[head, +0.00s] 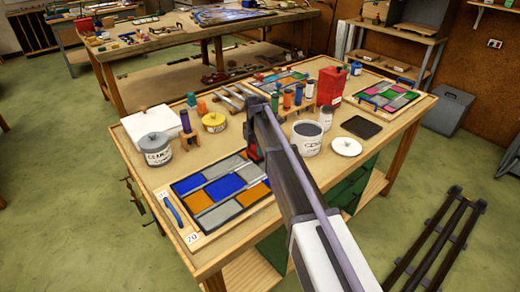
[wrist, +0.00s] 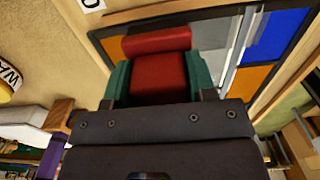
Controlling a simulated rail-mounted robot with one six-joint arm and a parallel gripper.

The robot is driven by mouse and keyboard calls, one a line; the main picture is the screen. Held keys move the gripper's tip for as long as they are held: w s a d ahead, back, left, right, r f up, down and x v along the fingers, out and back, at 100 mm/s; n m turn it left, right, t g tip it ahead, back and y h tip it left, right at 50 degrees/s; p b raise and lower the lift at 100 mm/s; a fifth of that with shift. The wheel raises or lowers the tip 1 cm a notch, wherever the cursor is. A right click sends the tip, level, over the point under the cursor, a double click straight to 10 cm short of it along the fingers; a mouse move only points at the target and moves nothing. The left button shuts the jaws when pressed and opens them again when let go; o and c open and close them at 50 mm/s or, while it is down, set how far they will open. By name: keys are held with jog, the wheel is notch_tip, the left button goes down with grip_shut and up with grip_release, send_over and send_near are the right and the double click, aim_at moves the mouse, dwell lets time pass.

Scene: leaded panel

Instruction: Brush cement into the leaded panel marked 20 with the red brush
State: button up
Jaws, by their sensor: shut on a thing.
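The leaded panel (head: 220,188) marked 20 lies at the front left of the bench in the head view, with blue, orange and grey panes in a dark frame. Its number tag (head: 193,238) is at the front corner. My gripper (head: 254,158) is over the panel's far right side, shut on the red brush (wrist: 158,72). In the wrist view the red brush sits between the teal finger pads, with the panel (wrist: 262,35) behind it. The bristles are hidden, so I cannot tell whether they touch the panel. An open cement tub (head: 306,138) stands right of my arm.
A white lid (head: 346,146), black tray (head: 361,127), red container (head: 330,86) and another panel (head: 388,96) are to the right. A blue-handled tool (head: 173,210) lies left of the panel.

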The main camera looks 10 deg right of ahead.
jog(key=shift+w+a, duration=0.4)
jog(key=shift+w, duration=0.25)
jog(key=shift+w+a, duration=0.35)
jog(key=shift+w, duration=0.3)
jog(key=shift+w+a, duration=0.45)
jog(key=shift+w, duration=0.2)
jog(key=shift+w+a, duration=0.4)
jog(key=shift+w, duration=0.25)
jog(key=shift+s, duration=0.1)
jog(key=shift+s+a, duration=0.3)
jog(key=shift+a, duration=0.25)
jog(key=shift+s+a, duration=0.3)
jog(key=shift+a, duration=0.2)
